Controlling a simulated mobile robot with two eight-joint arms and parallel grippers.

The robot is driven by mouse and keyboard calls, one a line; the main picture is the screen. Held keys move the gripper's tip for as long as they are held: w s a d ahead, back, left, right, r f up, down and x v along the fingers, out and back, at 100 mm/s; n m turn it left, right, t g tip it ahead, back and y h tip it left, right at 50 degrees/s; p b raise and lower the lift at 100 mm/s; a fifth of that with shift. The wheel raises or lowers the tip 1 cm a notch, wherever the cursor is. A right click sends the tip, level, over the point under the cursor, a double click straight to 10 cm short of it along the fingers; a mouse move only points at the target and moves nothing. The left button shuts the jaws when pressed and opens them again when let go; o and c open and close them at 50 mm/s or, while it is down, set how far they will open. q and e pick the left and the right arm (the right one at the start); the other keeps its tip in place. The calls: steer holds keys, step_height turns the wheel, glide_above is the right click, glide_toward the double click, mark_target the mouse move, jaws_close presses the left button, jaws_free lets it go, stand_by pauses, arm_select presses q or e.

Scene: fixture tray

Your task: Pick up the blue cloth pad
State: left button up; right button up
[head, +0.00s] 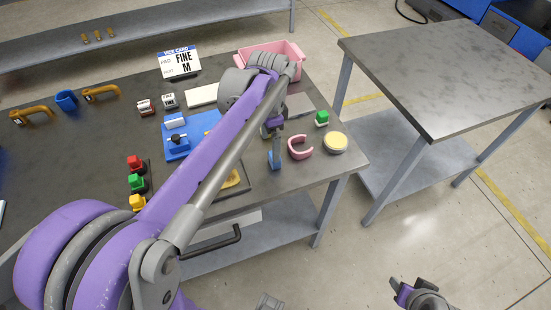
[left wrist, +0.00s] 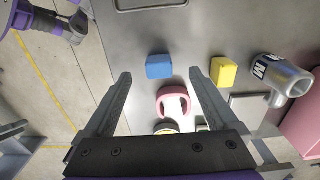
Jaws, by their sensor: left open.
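The blue cloth pad (left wrist: 159,67) is a small block on the dark table top. In the left wrist view it lies apart from both fingers, roughly midway between the tips and beyond them. In the head view the blue pad (head: 275,161) shows just below my left gripper (head: 274,140), near the table's front right part. My left gripper (left wrist: 160,75) is open and empty, pointing down toward the pad. My right gripper (head: 408,291) is at the bottom of the head view, over the floor, far from the pad; its jaws are unclear.
A pink C-shaped ring (head: 300,148) and a round yellow-topped piece (head: 335,142) are close by. A yellow block (left wrist: 223,71) lies beside the pad. A green-and-white piece (head: 321,118) and a pink bin (head: 284,50) stand farther back. A second table (head: 450,70) is bare.

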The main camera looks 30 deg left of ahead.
arm_select(q)
steer(key=f, duration=0.7)
steer(key=shift+w+d+f, duration=0.1)
steer(key=shift+d, duration=0.1)
jaws_close()
step_height(320, 180, up, 10)
steer(key=shift+r, duration=0.1)
steer(key=c, duration=0.7)
jaws_free()
steer(key=c, duration=0.6)
